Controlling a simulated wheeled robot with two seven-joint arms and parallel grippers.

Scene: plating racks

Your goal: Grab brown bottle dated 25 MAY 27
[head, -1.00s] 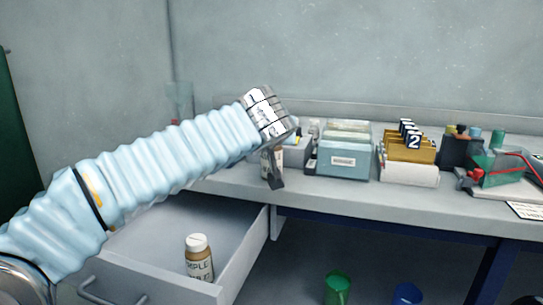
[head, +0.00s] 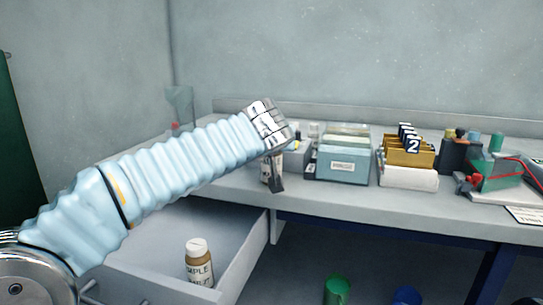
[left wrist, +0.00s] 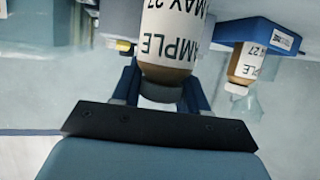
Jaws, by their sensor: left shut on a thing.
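My left gripper (left wrist: 160,95) is shut on a brown bottle (left wrist: 172,40) with a white label. The label shows part of "SAMPLE" and "MAY 27"; the day number is cut off. In the head view my left gripper (head: 276,172) is at the bench's front edge, and a bottle (head: 264,173) shows partly behind its finger. A second brown bottle (left wrist: 245,65), its label showing "27", is at the right in the left wrist view, apart from the gripper. Another brown bottle with a white cap (head: 199,263) stands in the open drawer. My right gripper is not in view.
The open drawer (head: 243,255) is below the bench (head: 400,199). On the bench stand a blue-grey box (head: 342,166), a file holder marked 2 (head: 406,158) and a green device with red cable (head: 495,177). A green cup (head: 337,290) and a blue cup (head: 406,296) are below.

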